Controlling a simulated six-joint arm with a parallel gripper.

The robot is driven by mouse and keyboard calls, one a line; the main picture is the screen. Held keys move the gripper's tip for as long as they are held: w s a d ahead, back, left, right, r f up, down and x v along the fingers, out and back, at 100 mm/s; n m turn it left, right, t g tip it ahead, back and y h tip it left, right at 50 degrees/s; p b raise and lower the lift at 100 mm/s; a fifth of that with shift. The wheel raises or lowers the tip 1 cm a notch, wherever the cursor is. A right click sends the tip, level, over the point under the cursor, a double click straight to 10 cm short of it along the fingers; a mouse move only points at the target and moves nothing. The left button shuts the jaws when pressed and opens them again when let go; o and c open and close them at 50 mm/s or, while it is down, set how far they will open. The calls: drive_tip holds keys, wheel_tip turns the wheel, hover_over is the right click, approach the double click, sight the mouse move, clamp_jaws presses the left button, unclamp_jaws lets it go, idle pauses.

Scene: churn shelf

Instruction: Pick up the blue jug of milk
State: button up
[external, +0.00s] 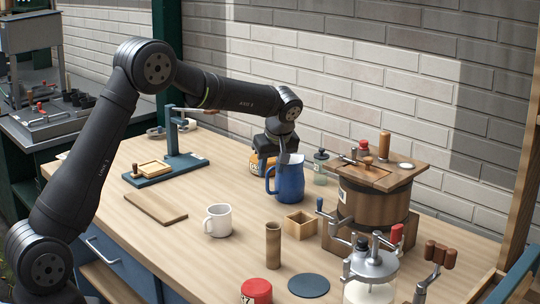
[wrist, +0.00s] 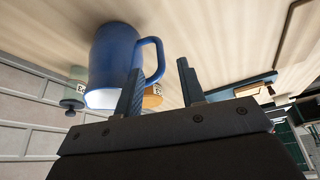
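The blue jug (external: 291,183) stands upright on the wooden bench, its handle on the left side in the external view. In the wrist view the jug (wrist: 111,55) shows its handle and white milk at its mouth. My gripper (external: 283,158) is at the jug's upper part in the external view, pointing down. In the wrist view my gripper (wrist: 158,68) is open, with nothing held between the fingers. One finger overlaps the jug's side near the handle; the other is beyond the handle. Whether a finger touches the jug I cannot tell.
A yellow-labelled container (external: 262,162) and a glass jar (external: 321,168) stand close behind the jug. A small wooden box (external: 300,224), a white mug (external: 218,220) and a wooden churn (external: 372,205) are nearby. The bench left of the jug is mostly clear.

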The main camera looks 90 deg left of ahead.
sight(269, 173)
drive_tip(key=x, duration=0.5)
drive_tip(key=shift+d+r, duration=0.1)
clamp_jaws()
drive_tip(key=shift+r, duration=0.25)
drive_tip(key=shift+r, duration=1.75)
drive_tip(key=w+d+r, duration=0.4)
drive_tip(key=d+r, duration=0.3)
drive_tip(key=d, duration=0.4)
idle(0.9)
